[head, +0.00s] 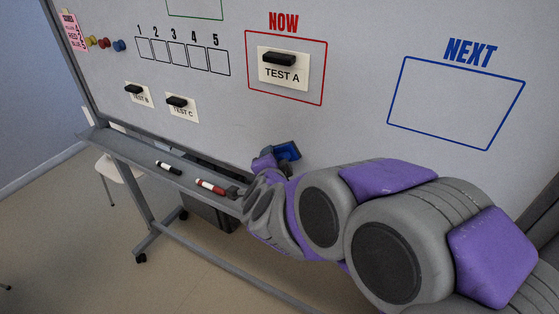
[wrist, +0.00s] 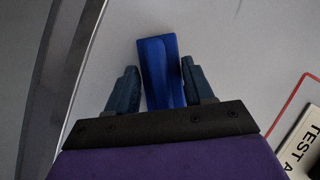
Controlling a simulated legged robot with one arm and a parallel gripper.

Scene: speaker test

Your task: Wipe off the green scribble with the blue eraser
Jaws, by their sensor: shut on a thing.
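My gripper (wrist: 158,78) is shut on the blue eraser (wrist: 161,68), which sticks out between the two dark fingers in the wrist view. In the head view the eraser (head: 288,151) shows just beyond my gripper (head: 272,156), in front of the lower whiteboard (head: 350,140) and below the red NOW box. I cannot tell whether it touches the board. No green scribble shows in either view. Part of a green outline (head: 195,17) is cut off by the head view's top edge.
The board holds the TEST A card (head: 283,74) under a black clip, the TEST B card (head: 140,97), the TEST C card (head: 183,112) and an empty blue NEXT box (head: 455,103). A tray (head: 135,152) below carries a black marker (head: 168,167) and a red marker (head: 210,186).

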